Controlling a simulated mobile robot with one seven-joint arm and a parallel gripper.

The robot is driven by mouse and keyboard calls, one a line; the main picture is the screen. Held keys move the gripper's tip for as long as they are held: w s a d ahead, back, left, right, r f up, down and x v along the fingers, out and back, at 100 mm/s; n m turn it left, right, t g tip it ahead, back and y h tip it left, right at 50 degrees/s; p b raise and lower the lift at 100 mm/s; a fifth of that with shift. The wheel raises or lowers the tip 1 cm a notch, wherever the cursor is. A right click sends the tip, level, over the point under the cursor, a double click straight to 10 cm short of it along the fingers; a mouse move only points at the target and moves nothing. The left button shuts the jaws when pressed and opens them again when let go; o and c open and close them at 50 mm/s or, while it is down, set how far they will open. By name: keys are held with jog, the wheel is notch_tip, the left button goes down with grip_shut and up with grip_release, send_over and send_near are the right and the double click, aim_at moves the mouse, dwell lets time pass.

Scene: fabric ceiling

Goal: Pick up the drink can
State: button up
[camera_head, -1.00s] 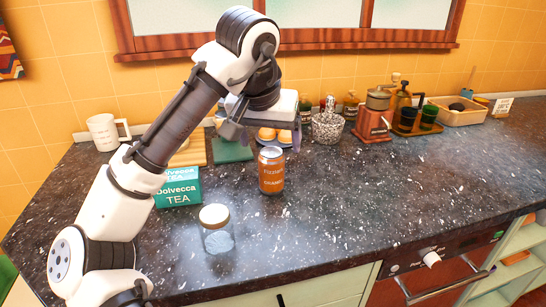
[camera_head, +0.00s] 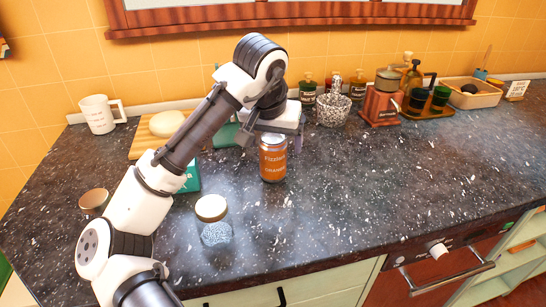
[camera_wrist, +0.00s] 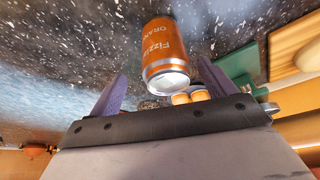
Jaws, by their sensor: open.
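The drink can (camera_head: 272,163) is orange with a silver end and stands upright on the dark speckled counter (camera_head: 340,195). In the wrist view the can (camera_wrist: 164,48) appears upside down, with its silver end toward my gripper. My gripper (camera_head: 272,133) is just above and behind the can's top in the head view. In the wrist view its two purple fingers (camera_wrist: 162,76) are spread apart, with the can's near end seen between their tips. It holds nothing. I cannot tell how far the can reaches between the fingers.
A glass jar with a lid (camera_head: 213,220) stands in front left of the can. A tea box (camera_head: 190,178) is partly hidden behind my arm. A white mug (camera_head: 98,114), a granite mortar (camera_head: 332,109) and a red grinder (camera_head: 382,100) stand farther back. The counter right of the can is clear.

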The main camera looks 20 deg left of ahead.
jog(key=x, duration=0.5)
jog(key=shift+s+a+f+p, duration=0.1)
jog(key=shift+s+a+p, duration=0.15)
jog(key=shift+a+p, duration=0.15)
jog(key=shift+d, duration=0.1)
jog(key=c, duration=1)
jog(key=shift+r, duration=0.2)
